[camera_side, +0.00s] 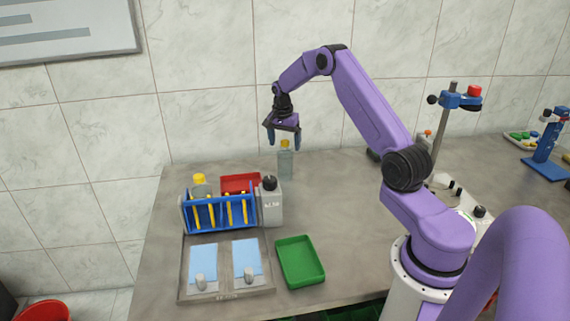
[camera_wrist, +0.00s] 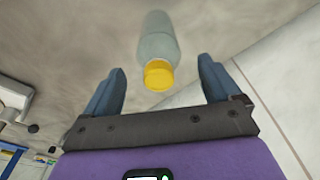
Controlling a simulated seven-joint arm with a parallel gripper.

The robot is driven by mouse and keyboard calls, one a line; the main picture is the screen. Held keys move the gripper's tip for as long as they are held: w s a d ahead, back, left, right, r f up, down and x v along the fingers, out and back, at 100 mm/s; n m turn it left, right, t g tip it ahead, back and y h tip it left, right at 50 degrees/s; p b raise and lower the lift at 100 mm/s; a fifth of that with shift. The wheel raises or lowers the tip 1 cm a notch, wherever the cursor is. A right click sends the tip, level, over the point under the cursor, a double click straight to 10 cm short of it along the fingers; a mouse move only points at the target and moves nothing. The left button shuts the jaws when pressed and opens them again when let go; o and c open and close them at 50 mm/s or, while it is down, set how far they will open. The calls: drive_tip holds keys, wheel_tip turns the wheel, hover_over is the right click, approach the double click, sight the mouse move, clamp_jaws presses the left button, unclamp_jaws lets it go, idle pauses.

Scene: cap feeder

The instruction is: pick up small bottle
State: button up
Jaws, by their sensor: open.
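The small bottle (camera_side: 285,163) is pale grey-green and translucent with a yellow cap. It stands upright on the table near the wall in the side view. In the wrist view the bottle (camera_wrist: 158,45) shows with its yellow cap toward me, in the gap between the fingers. My gripper (camera_side: 284,140) points down just above the bottle, with its fingertips around the height of the cap. My gripper (camera_wrist: 160,88) is open, with its two blue fingers apart on either side and clear space between each finger and the cap. Nothing is held.
A green tray (camera_side: 300,262) lies in front. Table right of the bottle is clear.

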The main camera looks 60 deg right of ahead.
sight(285, 149)
wheel_tip(285, 149, down, 4)
drive_tip(key=shift+d+f, duration=0.1)
drive_tip(key=shift+d, duration=0.05)
drive_tip(key=shift+c, duration=0.3)
drive_tip(key=c, duration=1.5)
clamp_jaws()
drive_tip(key=shift+r, duration=0.2)
